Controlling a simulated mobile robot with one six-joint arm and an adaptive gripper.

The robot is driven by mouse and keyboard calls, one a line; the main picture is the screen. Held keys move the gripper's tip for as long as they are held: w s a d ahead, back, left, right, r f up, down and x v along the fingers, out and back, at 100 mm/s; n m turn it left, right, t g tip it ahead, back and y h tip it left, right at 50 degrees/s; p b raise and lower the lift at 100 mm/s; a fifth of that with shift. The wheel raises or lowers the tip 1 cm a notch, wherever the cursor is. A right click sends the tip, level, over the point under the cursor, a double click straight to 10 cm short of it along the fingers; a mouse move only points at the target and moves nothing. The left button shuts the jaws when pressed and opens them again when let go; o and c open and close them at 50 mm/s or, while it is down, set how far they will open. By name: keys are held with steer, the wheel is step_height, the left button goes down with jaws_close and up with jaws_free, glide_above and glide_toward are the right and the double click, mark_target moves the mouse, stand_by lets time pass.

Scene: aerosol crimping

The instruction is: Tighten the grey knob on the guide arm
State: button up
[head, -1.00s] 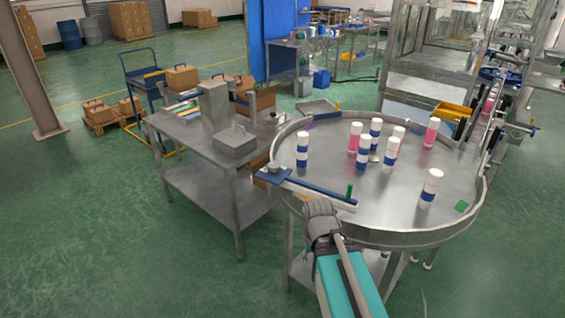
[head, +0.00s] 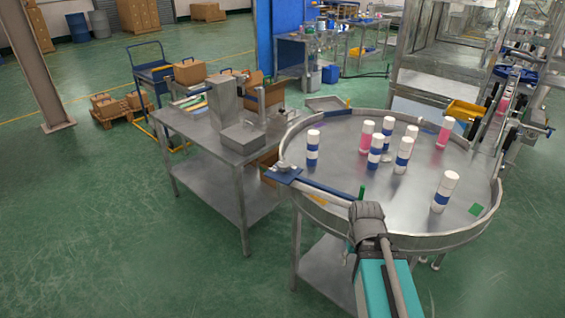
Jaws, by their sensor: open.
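The guide arm (head: 325,190) is a blue bar with a pale strip, reaching over the left front rim of the round steel table. At its left end is a blue mount (head: 284,177). A small grey knob (head: 284,168) sits on top of this mount; it is too small to tell how tight it is. My teal arm link with its grey joint stands at the lower right of the knob, in front of the table, and covers the guide arm's right end. My gripper cannot be made out in the head view.
The round table (head: 425,240) has a raised rim and carries several upright white-capped bottles (head: 445,190). A steel bench (head: 200,140) with a grey box device (head: 243,137) stands close to its left. The green floor at front left is clear.

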steer(key=o, duration=0.4)
steer(key=shift+r, duration=0.2)
steer(key=shift+o, duration=0.5)
steer(key=shift+r+p, duration=0.25)
steer(key=shift+p, duration=0.15)
steer(key=w+r+n+p, duration=0.1)
steer(key=w+r+p, duration=0.2)
steer(key=r+p, duration=1)
steer(key=w+r+p, duration=0.3)
steer(key=r+p, duration=1)
steer(key=w+a+r+n+p, duration=0.2)
steer(key=w+a+n, duration=0.7)
steer(key=w+a, duration=1.1)
steer(key=shift+a+r+n+p, duration=0.3)
steer(key=shift+a, duration=0.6)
steer(key=shift+f, duration=0.15)
